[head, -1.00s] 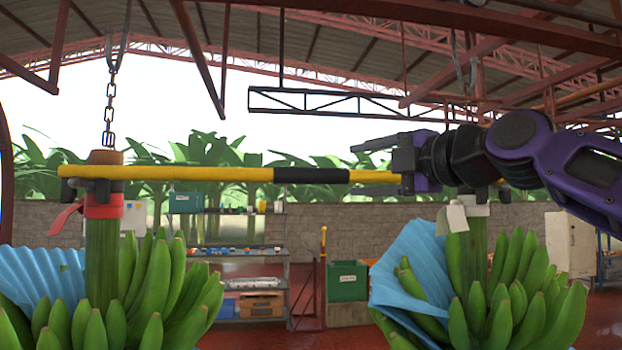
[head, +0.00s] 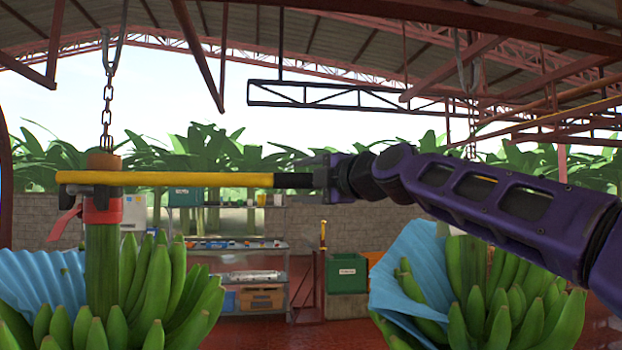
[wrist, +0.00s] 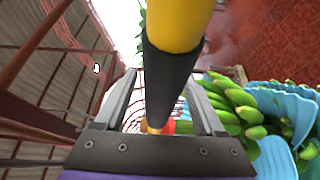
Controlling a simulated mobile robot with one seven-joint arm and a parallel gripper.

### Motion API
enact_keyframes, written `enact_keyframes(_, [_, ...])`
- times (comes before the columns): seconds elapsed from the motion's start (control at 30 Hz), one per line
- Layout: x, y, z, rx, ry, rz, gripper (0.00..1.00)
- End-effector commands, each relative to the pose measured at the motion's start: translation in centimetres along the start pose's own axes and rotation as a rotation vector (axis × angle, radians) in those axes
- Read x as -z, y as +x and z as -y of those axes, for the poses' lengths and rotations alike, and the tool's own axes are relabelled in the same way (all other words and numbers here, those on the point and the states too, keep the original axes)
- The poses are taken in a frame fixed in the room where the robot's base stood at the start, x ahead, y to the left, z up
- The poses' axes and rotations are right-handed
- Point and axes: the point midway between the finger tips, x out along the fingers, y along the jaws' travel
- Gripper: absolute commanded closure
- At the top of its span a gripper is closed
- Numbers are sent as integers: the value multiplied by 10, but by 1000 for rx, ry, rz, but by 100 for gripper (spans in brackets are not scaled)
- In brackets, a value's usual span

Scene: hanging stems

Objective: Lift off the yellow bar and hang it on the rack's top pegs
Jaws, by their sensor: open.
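The yellow bar (head: 190,179) is level in the head view. Its left end lies at the left stem (head: 101,255), under a chain and by a red band. Its black grip (head: 293,181) leads to my gripper (head: 322,178); my arm hides the bar's right part. In the wrist view the black grip (wrist: 170,85) runs between the two fingers of my gripper, which are open with gaps visible beside it. The fingers are around the grip but not closed on it. I cannot make out the rack's top pegs for certain.
Green banana bunches with blue sheets hang at left (head: 150,290) and right (head: 515,300), the right one partly behind my arm. Behind stand shelves (head: 240,270), a green crate (head: 346,273) and a thin red stand with a yellow top (head: 322,235). A chain (head: 107,105) hangs above the left stem.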

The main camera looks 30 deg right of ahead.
Motion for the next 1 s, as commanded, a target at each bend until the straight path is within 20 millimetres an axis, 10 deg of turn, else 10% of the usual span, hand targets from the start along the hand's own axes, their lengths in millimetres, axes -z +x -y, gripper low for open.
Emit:
enact_keyframes(0.33, [-1, 7, 0, -2, 0, 1, 29])
enact_keyframes(0.73, [0, 7, 0, -1, 0, 1, 99])
enact_keyframes(1.0, [0, 7, -1, -4, 1, 1, 100])
